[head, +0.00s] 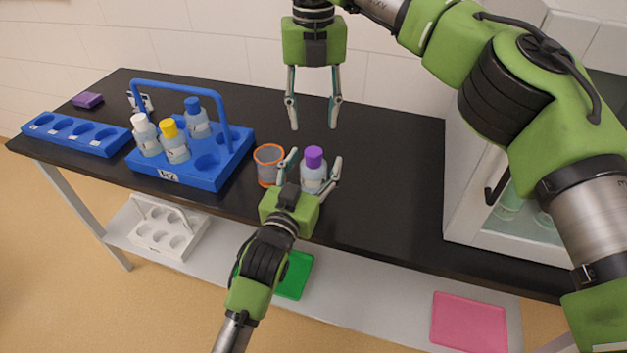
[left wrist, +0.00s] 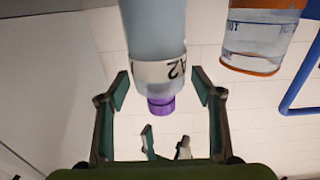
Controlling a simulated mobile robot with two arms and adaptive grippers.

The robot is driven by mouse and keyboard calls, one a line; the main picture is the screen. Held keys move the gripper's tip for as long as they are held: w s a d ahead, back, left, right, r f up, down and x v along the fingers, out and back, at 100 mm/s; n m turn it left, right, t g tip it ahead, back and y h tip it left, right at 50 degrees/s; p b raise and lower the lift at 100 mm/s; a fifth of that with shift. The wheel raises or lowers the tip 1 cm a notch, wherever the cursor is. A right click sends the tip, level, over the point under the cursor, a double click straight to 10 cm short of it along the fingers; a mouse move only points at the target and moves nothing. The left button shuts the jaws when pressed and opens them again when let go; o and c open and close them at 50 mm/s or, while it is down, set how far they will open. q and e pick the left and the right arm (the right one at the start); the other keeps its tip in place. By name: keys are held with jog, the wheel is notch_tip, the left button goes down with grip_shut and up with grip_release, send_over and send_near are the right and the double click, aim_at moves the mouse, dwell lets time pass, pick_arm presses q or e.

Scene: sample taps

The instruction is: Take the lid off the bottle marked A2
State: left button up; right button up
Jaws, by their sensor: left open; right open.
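The bottle marked A2 (head: 313,176) stands upright on the black bench and has a purple lid (head: 314,157). In the left wrist view its label (left wrist: 160,72) reads A2 upside down, and the purple lid (left wrist: 161,106) is on it. My left gripper (head: 314,161) is open, with one finger on each side of the bottle; in the left wrist view gaps show between the fingers and the bottle. My right gripper (head: 314,127) is open and empty, pointing down above and behind the bottle. Its fingertips also show in the left wrist view (left wrist: 166,145).
An orange-rimmed clear cup (head: 268,167) stands close left of the bottle. A blue handled rack (head: 225,172) holds bottles with white, yellow and blue lids. A blue tray (head: 75,133) is farther left. A white cabinet (head: 465,190) stands right. The bench between is clear.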

aim_at(313, 151)
pick_arm(q)
grip_shut()
pick_arm(e)
jog(key=m, duration=0.5)
jog(key=shift+m, duration=0.3)
jog(key=m, duration=1.1)
jog(key=shift+m, duration=0.4)
jog(key=m, duration=0.5)
jog(key=shift+f, duration=4)
